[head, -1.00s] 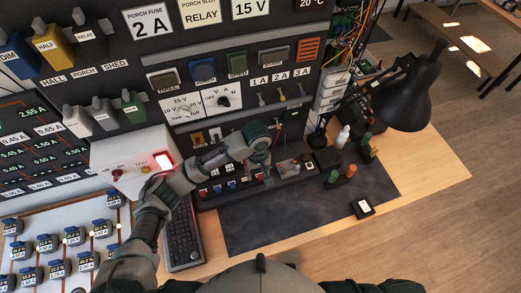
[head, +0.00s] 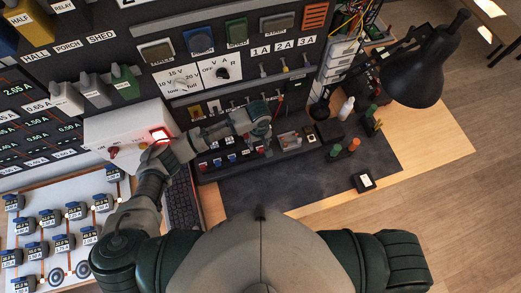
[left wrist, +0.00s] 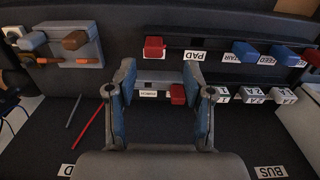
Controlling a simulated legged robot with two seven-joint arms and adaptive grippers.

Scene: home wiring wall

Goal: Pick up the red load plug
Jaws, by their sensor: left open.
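My left gripper (head: 266,145) is over the shelf at the foot of the wiring wall in the head view. In the left wrist view my left gripper (left wrist: 160,75) is open, with its two blue fingers apart. A small red plug (left wrist: 178,94) shows between the fingers, closer to the right one, beside a white label too small to read. A second red plug (left wrist: 154,47) sits in the row behind, beyond the fingertips. I cannot tell from the labels which is the load plug. Neither is gripped. My right gripper is out of view.
Blue plugs (left wrist: 245,52) and grey plugs (left wrist: 252,95) stand to the right in the left wrist view. A grey block with a brown plug (left wrist: 74,41) is at left. A black lamp (head: 415,75) and dark mat (head: 300,180) are to the right in the head view.

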